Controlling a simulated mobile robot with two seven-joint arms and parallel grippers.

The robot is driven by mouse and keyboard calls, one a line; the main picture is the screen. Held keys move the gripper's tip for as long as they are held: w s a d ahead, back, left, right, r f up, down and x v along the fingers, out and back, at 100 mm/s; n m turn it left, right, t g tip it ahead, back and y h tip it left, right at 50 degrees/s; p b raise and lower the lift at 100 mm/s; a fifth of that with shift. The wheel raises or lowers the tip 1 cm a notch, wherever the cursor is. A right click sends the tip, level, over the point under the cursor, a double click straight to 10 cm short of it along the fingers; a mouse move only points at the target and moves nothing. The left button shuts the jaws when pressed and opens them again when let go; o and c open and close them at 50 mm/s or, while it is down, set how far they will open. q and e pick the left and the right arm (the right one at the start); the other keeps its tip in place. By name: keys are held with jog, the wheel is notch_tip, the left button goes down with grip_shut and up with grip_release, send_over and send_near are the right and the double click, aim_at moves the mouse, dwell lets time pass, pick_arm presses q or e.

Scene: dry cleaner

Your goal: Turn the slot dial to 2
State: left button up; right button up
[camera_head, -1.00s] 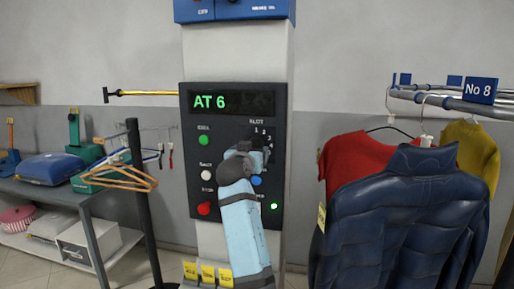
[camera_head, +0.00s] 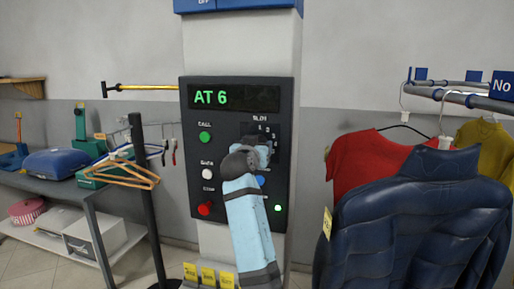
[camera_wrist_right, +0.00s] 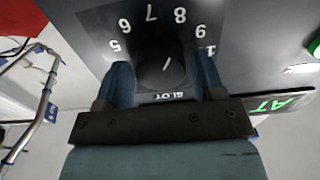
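The slot dial (camera_wrist_right: 160,65) is a round black knob on the dark control panel (camera_head: 233,180), whose display reads AT 6. In the right wrist view the panel's lettering SLOT is upside down, and digits ring the knob. A short white mark on the knob slants towards the 8 at one end. My right gripper (camera_wrist_right: 163,78) is open, with one blue finger on each side of the knob; I cannot tell whether they touch it. In the head view my right gripper (camera_head: 262,153) and wrist cover most of the dial. My left gripper is not in view.
The panel has green (camera_head: 205,138), white (camera_head: 207,174) and red (camera_head: 205,208) buttons to the left of the dial. A blue button shows partly behind my wrist. A dark puffer jacket (camera_head: 415,225) hangs on the right. Orange hangers (camera_head: 128,178) are on the left.

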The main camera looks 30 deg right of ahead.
jog(key=c, duration=0.6)
jog(key=shift+o, duration=0.2)
